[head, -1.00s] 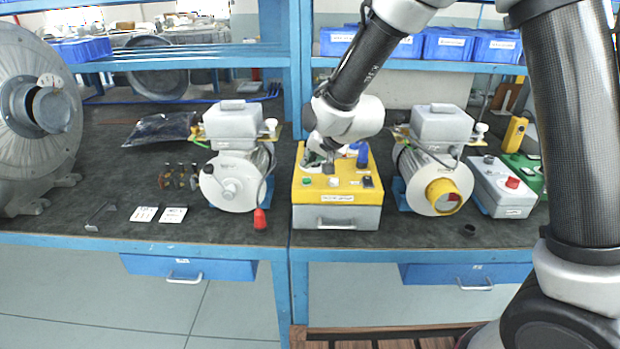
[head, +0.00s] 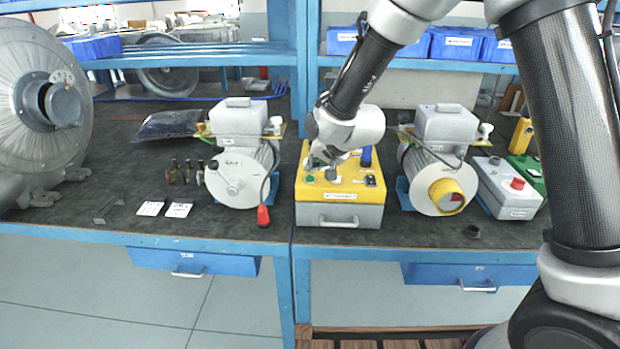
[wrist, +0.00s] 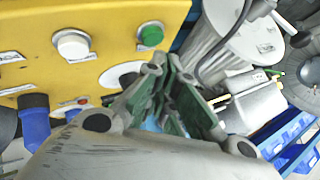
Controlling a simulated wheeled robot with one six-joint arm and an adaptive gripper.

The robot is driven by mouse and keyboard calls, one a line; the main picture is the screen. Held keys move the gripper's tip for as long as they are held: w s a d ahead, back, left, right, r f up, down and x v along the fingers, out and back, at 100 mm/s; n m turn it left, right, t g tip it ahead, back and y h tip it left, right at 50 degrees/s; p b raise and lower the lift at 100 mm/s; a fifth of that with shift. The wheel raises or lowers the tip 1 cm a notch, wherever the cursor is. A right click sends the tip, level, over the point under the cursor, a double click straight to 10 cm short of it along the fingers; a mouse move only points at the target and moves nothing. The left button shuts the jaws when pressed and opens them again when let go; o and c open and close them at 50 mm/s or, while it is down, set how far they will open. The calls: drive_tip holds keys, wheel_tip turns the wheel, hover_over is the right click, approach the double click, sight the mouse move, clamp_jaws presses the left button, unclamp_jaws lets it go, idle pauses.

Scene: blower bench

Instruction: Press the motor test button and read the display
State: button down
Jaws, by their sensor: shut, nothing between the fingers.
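A test box with a yellow panel (head: 350,165) and a grey front stands mid-bench. Its panel bears a green button (wrist: 150,35), a white button (wrist: 72,45), a small red part (wrist: 83,100), and a blue plug (wrist: 36,120). The green button also shows in the head view (head: 310,178), as does a black switch (head: 370,181). My gripper (wrist: 172,85) is shut and empty, low over the panel near the green button; contact cannot be told. It partly hides a white round part (wrist: 118,74). I cannot read any button's label or make out a lit display.
Motor units stand close on the left (head: 240,165) and right (head: 438,170) of the box. A grey box with a red button (head: 517,183) is farther right. White cards (head: 165,209) lie front left. A shelf with blue bins (head: 455,43) is above.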

drive_tip(key=shift+f, duration=0.1)
idle(0.7)
drive_tip(key=shift+f, duration=0.3)
drive_tip(key=shift+f, duration=0.4)
idle(0.6)
idle(0.3)
drive_tip(key=shift+r, duration=0.8)
